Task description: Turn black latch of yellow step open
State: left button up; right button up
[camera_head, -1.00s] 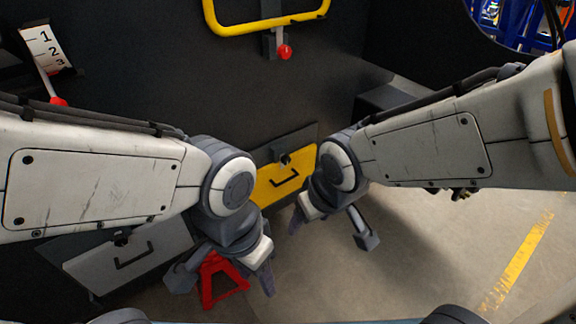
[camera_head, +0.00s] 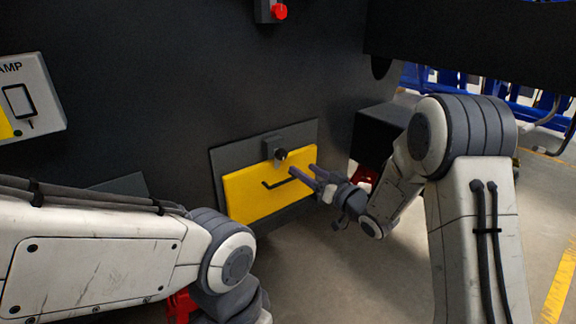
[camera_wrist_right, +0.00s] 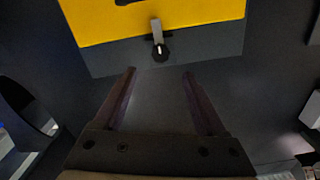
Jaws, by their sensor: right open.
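The yellow step (camera_head: 240,203) is a folded-up panel with a black handle, set on a grey plate low on the dark chassis wall. Its black latch (camera_head: 280,154) sits at the panel's top edge, below a small dark block. My right gripper (camera_head: 303,170) is open and empty, its fingers pointing at the step just right of the latch. In the right wrist view the latch (camera_wrist_right: 160,51) lies ahead, roughly centred between the open fingertips (camera_wrist_right: 160,72) and apart from them. My left arm reaches in at the lower left; its fingers are out of view.
A red knob (camera_head: 279,12) juts from the wall above. A white box (camera_head: 32,98) is on the wall at left. A black box-like part (camera_head: 383,137) stands right of the step. Open floor (camera_head: 330,265) lies in front.

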aim_at(284, 155)
jog(key=b+x, duration=0.1)
jog(key=x, duration=0.8)
jog(key=shift+w+a, duration=0.1)
jog(key=shift+w, duration=0.05)
jog(key=shift+c, duration=0.2)
